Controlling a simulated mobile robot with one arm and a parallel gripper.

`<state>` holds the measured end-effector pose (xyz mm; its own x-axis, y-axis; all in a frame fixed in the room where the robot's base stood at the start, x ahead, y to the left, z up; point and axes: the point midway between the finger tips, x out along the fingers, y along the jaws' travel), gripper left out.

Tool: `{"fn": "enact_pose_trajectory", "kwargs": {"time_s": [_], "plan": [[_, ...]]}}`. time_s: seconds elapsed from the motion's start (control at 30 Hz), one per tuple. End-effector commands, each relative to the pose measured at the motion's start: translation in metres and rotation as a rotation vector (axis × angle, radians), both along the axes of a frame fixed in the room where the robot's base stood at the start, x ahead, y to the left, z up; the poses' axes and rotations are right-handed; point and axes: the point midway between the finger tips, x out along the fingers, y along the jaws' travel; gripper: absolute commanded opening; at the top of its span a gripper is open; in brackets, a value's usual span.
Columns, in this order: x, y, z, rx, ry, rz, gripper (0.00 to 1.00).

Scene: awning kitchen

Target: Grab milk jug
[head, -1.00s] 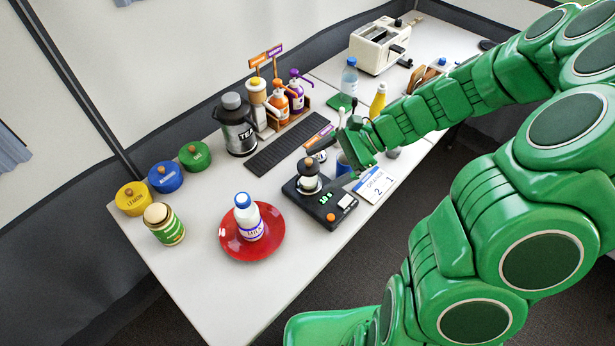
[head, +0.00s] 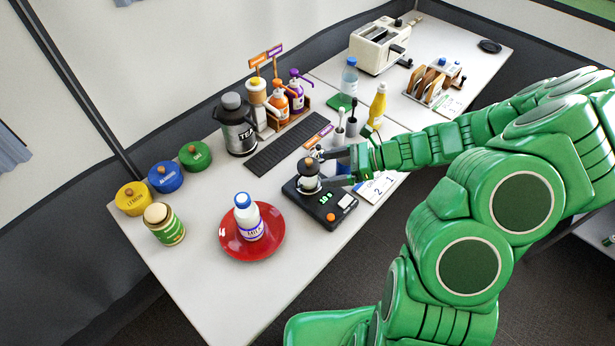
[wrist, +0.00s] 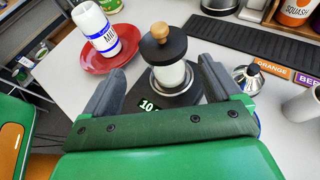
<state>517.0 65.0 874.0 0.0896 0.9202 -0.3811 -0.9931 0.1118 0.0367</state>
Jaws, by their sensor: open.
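A white bottle marked MILK with a blue cap (head: 247,217) stands upright on a red plate (head: 232,247); in the wrist view the bottle (wrist: 98,30) is at upper left. A black-lidded container with a wooden knob and pale contents (head: 309,178) stands on a black scale (head: 326,213). My gripper (head: 331,156) is open and empty, beside and above this container. In the wrist view the container (wrist: 165,60) shows between and beyond my two grey fingers. A small shiny metal vessel (wrist: 248,78) sits just beyond the right finger.
A green-labelled jar (head: 165,225) and coloured canisters (head: 165,178) stand left. A tea flask (head: 236,125), pump bottles (head: 278,102) and a dark slatted mat (head: 275,155) are behind. The front left of the table is clear.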

Motion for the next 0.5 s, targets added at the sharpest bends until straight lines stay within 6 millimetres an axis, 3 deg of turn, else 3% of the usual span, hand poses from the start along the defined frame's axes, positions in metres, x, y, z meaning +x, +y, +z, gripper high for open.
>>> {"fn": "enact_pose_trajectory", "kwargs": {"time_s": [0.5], "plan": [[0.011, 0.038, -0.020, 0.001, 0.000, 0.002, 0.91]]}}
